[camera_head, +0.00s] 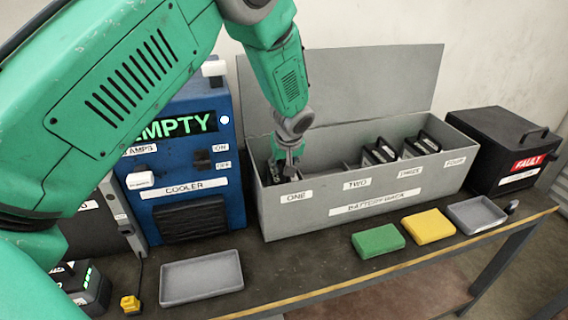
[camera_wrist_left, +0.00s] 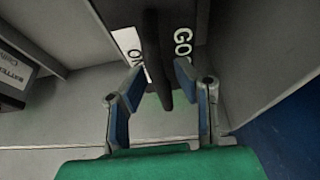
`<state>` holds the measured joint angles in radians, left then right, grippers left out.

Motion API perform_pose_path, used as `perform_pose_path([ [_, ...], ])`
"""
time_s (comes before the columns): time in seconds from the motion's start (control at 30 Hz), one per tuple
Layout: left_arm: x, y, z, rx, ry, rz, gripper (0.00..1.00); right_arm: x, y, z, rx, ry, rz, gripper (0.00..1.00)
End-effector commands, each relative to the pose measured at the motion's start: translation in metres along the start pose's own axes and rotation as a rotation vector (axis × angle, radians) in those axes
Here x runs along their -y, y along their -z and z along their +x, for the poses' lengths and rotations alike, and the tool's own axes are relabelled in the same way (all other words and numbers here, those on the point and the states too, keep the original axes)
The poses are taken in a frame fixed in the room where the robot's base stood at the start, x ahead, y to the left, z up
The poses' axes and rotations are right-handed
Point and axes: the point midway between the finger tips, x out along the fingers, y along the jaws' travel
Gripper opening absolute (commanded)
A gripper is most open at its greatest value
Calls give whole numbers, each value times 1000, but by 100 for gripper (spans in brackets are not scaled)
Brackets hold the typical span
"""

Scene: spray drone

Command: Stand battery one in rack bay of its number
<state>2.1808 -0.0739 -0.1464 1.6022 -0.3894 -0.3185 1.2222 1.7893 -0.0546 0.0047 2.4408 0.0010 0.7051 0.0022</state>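The grey battery rack (camera_head: 345,205) stands on the bench with its lid up; its bays are labelled ONE to FOUR. My left gripper (camera_head: 287,165) reaches down into the bay labelled ONE at the left end. In the left wrist view my left gripper (camera_wrist_left: 163,76) has its blue-padded fingers on both sides of a dark battery handle (camera_wrist_left: 162,50), closed in on it. The dark battery (camera_wrist_left: 183,15) carries a partly hidden label starting with GO. The battery's lower part is hidden. My right gripper is not in view.
Other dark batteries (camera_head: 382,150) stand in bays further right. A blue cooler (camera_head: 190,180) reading EMPTY is left of the rack, a FAULT box (camera_head: 505,150) right. Grey trays (camera_head: 202,277), a green pad (camera_head: 378,241) and a yellow pad (camera_head: 428,226) lie in front.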

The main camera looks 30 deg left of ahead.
Motion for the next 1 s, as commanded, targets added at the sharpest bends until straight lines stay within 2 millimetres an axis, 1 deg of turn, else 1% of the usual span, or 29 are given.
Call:
perform_pose_path([
  [0.23, 0, 1, 0, 1, 0, -1, 26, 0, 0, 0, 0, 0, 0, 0],
  [0.37, -1, 2, -10, -1, -2, -1, 26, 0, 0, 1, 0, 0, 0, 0],
  [0.47, 0, 2, -27, -3, -4, -2, 26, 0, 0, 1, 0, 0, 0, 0],
  [0.7, -1, 2, -80, -4, -4, 0, 26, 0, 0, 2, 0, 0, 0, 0],
  [0.8, -1, 2, -97, -2, -2, -1, 26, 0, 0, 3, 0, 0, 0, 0],
  [0.9, 0, 2, -109, -1, -1, 0, 26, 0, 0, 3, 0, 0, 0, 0],
  [1.0, 0, 2, -116, 0, -1, -1, 26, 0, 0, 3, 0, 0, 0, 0],
])
